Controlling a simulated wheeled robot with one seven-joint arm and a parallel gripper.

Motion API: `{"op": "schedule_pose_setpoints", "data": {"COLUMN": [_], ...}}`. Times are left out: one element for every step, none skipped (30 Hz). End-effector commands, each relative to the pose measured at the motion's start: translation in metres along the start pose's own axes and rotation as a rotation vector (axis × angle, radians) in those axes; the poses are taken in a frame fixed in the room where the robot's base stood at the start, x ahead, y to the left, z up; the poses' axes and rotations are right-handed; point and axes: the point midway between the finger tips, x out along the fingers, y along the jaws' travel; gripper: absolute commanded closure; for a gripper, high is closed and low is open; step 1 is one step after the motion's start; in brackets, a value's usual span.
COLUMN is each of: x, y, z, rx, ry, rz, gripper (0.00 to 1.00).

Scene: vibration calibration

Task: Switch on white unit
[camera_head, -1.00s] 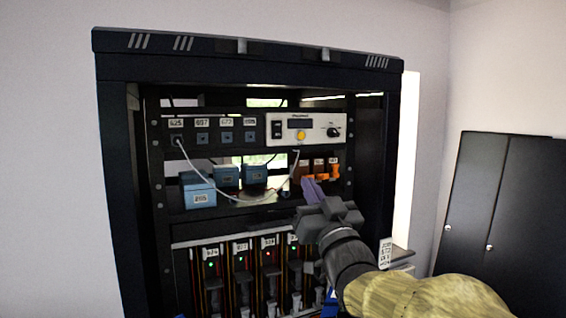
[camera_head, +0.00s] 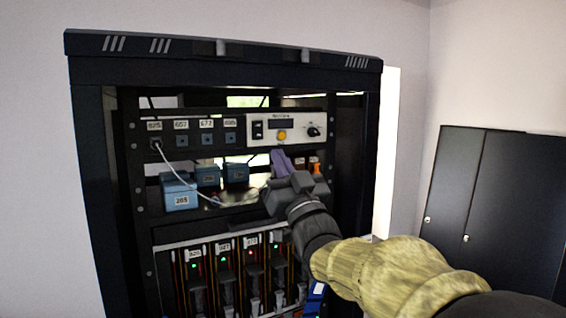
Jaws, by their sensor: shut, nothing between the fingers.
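The white unit (camera_head: 296,129) is a white panel in the upper right of the black rack. It has a black rocker switch (camera_head: 258,130) at its left, a dark display (camera_head: 281,124), a yellow button (camera_head: 282,135) and a black knob (camera_head: 313,132). Whether the switch is on or off cannot be told. My gripper (camera_head: 280,160) is shut and empty, with its purple fingers pointing up just below the unit's middle. A gap seems to lie between the fingertips and the panel, though depth is hard to judge. My gripper hides part of the shelf behind it.
A row of labelled sockets (camera_head: 208,138) is left of the unit, with a white cable (camera_head: 183,167) plugged into the leftmost. Blue boxes (camera_head: 180,192) stand on the shelf below. Orange parts (camera_head: 317,168) are right of my gripper. Modules with lights (camera_head: 224,265) fill the lower rack.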

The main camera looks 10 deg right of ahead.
Motion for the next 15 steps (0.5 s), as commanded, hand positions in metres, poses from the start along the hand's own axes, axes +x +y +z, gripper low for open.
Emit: {"op": "schedule_pose_setpoints", "data": {"x": [0.012, 0.016, 0.022, 0.027, 0.031, 0.037, 0.042, 0.046, 0.051, 0.056, 0.058, 0.061, 0.064, 0.066, 0.069], "y": [0.000, 0.001, 0.001, 0.001, 0.001, 0.000, 0.000, 0.000, 0.001, 0.001, 0.001, 0.001, 0.001, 0.001, 0.000], "z": [-0.004, -0.004, -0.003, -0.004, -0.004, -0.003, -0.004, -0.004, -0.003, -0.003, 0.002, 0.006, 0.009, 0.012, 0.015], "rx": [0.002, 0.001, 0.001, 0.001, 0.002, 0.002, 0.001, 0.001, 0.001, 0.001, 0.002, 0.002, 0.003, 0.003, 0.003], "ry": [0.000, -0.001, -0.002, -0.001, -0.001, -0.002, -0.001, -0.001, -0.001, -0.001, -0.004, -0.005, -0.004, -0.004, -0.003], "rz": [0.000, 0.001, 0.001, 0.001, 0.001, 0.001, 0.000, 0.000, 0.001, 0.001, 0.001, 0.001, 0.001, 0.001, 0.001], "gripper": [1.00, 1.00, 1.00, 1.00, 1.00, 1.00, 1.00, 1.00, 1.00, 1.00, 1.00, 1.00, 1.00, 1.00, 1.00]}}
